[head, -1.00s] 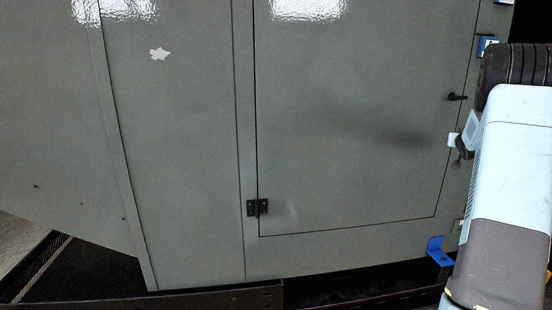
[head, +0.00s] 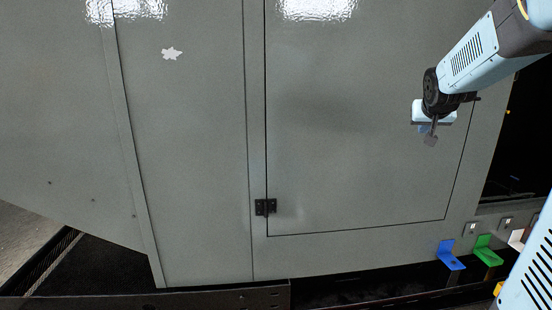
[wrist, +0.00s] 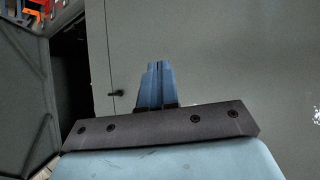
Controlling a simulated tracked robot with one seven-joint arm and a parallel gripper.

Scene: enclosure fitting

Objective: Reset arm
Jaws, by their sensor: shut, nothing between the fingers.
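My gripper (head: 431,136) shows in the head view at the upper right, at the end of my light blue and dark arm. It is in front of the right part of the grey enclosure door (head: 350,130), near the door's right edge. In the wrist view my gripper (wrist: 158,68) points away from the camera with its two blue fingers together. It is shut and empty. The wrist view also shows a dark door handle (wrist: 118,93) to the left of the fingers. In the head view my wrist covers most of the handle.
A black hinge (head: 265,207) sits at the door's lower left. A blue bracket (head: 450,256) and a green bracket (head: 487,250) stand at the lower right, below the enclosure. A dark opening (head: 515,150) lies right of the enclosure. A white mark (head: 172,53) is on the left panel.

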